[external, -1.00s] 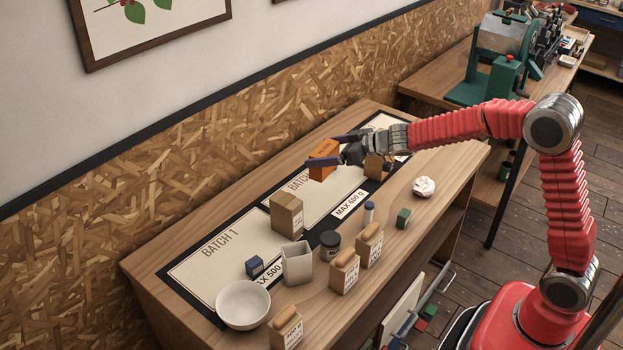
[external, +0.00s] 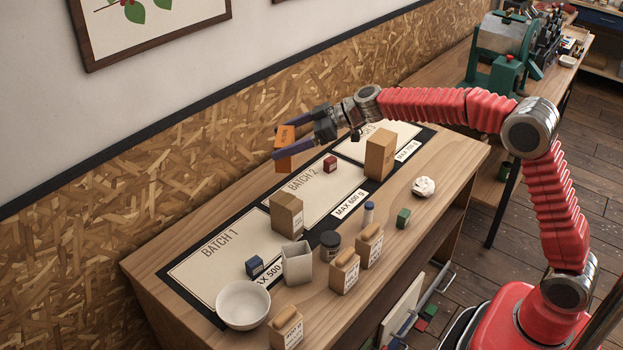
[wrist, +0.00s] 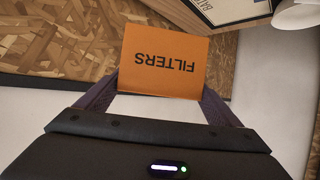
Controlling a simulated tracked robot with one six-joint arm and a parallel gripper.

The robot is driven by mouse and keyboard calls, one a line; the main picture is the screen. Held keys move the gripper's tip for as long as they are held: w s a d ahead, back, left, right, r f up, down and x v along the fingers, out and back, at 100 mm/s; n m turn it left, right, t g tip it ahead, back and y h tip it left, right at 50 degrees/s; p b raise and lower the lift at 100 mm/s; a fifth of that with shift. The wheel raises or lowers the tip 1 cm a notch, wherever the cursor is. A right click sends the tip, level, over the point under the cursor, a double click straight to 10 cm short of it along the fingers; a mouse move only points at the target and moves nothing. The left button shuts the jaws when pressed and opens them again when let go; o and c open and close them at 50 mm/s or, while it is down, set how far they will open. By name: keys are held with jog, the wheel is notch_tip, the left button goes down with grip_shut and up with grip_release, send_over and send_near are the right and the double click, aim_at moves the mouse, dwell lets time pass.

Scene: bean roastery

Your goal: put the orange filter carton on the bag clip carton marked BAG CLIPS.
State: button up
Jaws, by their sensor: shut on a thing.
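The orange filter carton (external: 284,150) is in my gripper (external: 288,138), held in the air above the back edge of the bench near the BATCH 2 area. In the wrist view the carton (wrist: 165,48) shows its FILTERS face, upside down, between the two fingers. Two brown cartons stand on the bench: one (external: 286,215) between BATCH 1 and BATCH 2, and a taller one (external: 380,153) beside BATCH 3. No BAG CLIPS lettering can be read, so I cannot tell which is the bag clip carton. My gripper is apart from both.
A small red cube (external: 330,164) lies on BATCH 2. A white bowl (external: 243,304), blue box (external: 254,266), white square cup (external: 297,262), dark jar (external: 330,243) and several small tan bags crowd the front left. A green cube (external: 403,218) and white crumpled lump (external: 424,187) lie right.

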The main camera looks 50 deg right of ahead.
aim_at(283, 146)
jog(key=a, duration=0.1)
jog(key=n+y, duration=0.1)
jog(key=a+r+g, duration=0.1)
jog(key=shift+s+a+n, duration=0.3)
jog(key=shift+s+a, duration=0.05)
jog(key=shift+s, duration=0.05)
jog(key=shift+s+a+g+y, duration=0.2)
jog(key=shift+s+g+y, duration=0.05)
jog(key=shift+g+y, duration=0.05)
jog(key=shift+s+a+n, duration=0.2)
jog(key=shift+s+n, duration=0.1)
jog(key=shift+s, duration=0.15)
jog(key=shift+s+a+f, duration=0.2)
jog(key=shift+s+f, duration=0.05)
jog(key=shift+s, duration=0.15)
jog(key=shift+f, duration=2.55)
jog(key=shift+f, duration=2.5)
